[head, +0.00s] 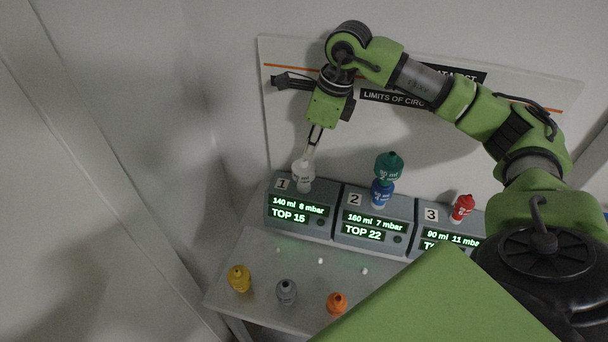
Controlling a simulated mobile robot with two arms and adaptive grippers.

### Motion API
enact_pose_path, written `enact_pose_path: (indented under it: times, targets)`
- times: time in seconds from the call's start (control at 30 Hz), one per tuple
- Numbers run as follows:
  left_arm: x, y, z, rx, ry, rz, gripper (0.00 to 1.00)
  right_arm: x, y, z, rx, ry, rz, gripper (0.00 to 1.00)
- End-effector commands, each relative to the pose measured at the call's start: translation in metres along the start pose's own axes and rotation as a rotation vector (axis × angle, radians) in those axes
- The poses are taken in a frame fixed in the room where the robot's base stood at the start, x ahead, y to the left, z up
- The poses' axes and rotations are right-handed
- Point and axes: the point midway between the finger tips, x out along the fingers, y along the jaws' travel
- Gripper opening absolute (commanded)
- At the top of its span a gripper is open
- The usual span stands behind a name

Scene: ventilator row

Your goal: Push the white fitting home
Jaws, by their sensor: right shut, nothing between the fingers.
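The white fitting (303,178) stands on top of the ventilator marked 1 (297,217), at its left part near the number label. My right gripper (309,157) comes down from above with its fingers shut and empty. Its fingertips are at the top of the white fitting and appear to touch it; a small gap cannot be ruled out. How deep the fitting sits in its port cannot be told. My left gripper is not in view.
Ventilator 2 (374,222) carries a blue fitting (382,194) with a green one (388,165) above it. Ventilator 3 (447,232) carries a red fitting (462,208). Yellow (239,279), grey (286,292) and orange (337,303) fittings stand on the table's front (259,258).

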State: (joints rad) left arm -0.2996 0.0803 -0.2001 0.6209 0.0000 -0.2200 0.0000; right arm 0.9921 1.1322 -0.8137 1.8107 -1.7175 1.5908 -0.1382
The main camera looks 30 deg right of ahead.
Motion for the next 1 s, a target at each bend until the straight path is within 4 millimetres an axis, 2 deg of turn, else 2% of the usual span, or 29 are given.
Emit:
enact_pose_path:
  times: [0.57, 1.0]
  targets:
    - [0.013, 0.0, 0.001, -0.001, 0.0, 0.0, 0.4, 0.015, 0.0, -0.004, 0.0, 0.0, 0.0, 0.0]
    - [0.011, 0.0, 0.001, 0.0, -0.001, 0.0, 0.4, 0.012, 0.0, -0.003, 0.0, -0.001, 0.0, 0.0]
